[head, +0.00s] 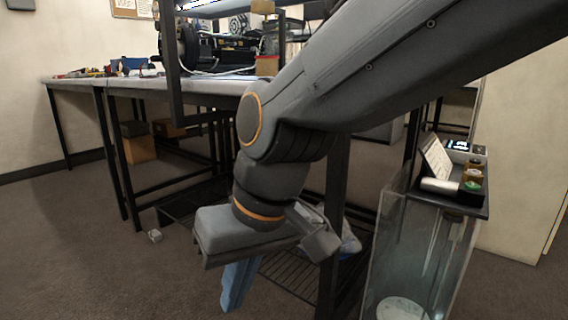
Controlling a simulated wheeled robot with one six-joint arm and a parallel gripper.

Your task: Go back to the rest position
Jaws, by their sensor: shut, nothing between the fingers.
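My gripper (232,300) hangs low in the middle of the head view, with blue fingers pointing down toward the floor. The fingers are shut and hold nothing. My arm comes in from the upper right and bends down at an elbow joint with an orange ring. A clear-walled tank (385,262) stands to the right of my gripper, apart from it. A pale round disc (402,308) lies at its bottom.
A long workbench (210,86) with dark legs stands behind my arm. A dark rack (290,281) is low beneath it, close behind my gripper. A black shelf (452,203) on the tank bears a white cylinder (440,186) and buttons. Brown floor (80,260) is open at left.

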